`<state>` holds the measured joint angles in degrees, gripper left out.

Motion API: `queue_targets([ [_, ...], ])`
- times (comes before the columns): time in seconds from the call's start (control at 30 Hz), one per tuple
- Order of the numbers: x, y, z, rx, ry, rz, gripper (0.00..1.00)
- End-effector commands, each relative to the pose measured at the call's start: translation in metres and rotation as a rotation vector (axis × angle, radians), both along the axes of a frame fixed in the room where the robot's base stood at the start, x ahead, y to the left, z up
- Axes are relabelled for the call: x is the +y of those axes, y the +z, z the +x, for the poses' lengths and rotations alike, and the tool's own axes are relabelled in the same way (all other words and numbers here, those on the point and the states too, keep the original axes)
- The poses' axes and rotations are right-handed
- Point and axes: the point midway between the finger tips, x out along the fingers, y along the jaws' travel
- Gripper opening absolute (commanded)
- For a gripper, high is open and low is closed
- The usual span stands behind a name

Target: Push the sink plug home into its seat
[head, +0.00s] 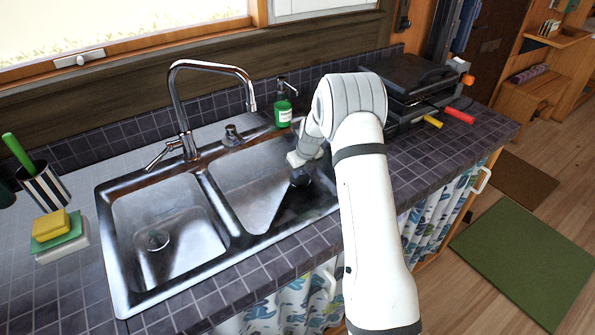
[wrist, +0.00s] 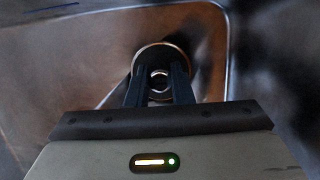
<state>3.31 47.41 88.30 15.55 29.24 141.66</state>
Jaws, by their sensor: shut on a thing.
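The double steel sink (head: 240,243) is set in the tiled counter. My gripper (head: 299,181) reaches down into its right basin (head: 250,190). In the wrist view my gripper's two dark fingers (wrist: 159,76) are shut on the sink plug, whose bright ring (wrist: 159,88) shows between them. A round, pale-edged rim (wrist: 160,46) lies just beyond the fingertips. The fingers hide most of the plug, and I cannot tell whether it is in its seat or above it. My gripper and arm hide the plug in the head view.
The tap (head: 187,110) arches over the sink's back. A green soap bottle (head: 283,108) stands behind the right basin. Sponges (head: 55,228) and a striped cup (head: 45,187) are at the left. A dark grill (head: 415,80) stands at the right. The left basin (head: 170,215) is empty.

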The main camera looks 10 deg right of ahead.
Motion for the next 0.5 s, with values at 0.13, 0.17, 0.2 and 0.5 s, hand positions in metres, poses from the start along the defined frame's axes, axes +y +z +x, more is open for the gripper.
queue_targets([
  [0.13,-0.0001,-0.0045,-0.0002,0.001,0.0,0.0,0.0],
  [0.17,-0.0001,-0.005,-0.0002,0.001,0.0,0.0,0.0],
  [0.2,-0.0001,-0.0056,-0.0002,0.001,0.0,0.0,0.0],
  [0.5,-0.0001,-0.0047,-0.0002,0.001,0.0,0.0,0.44],
])
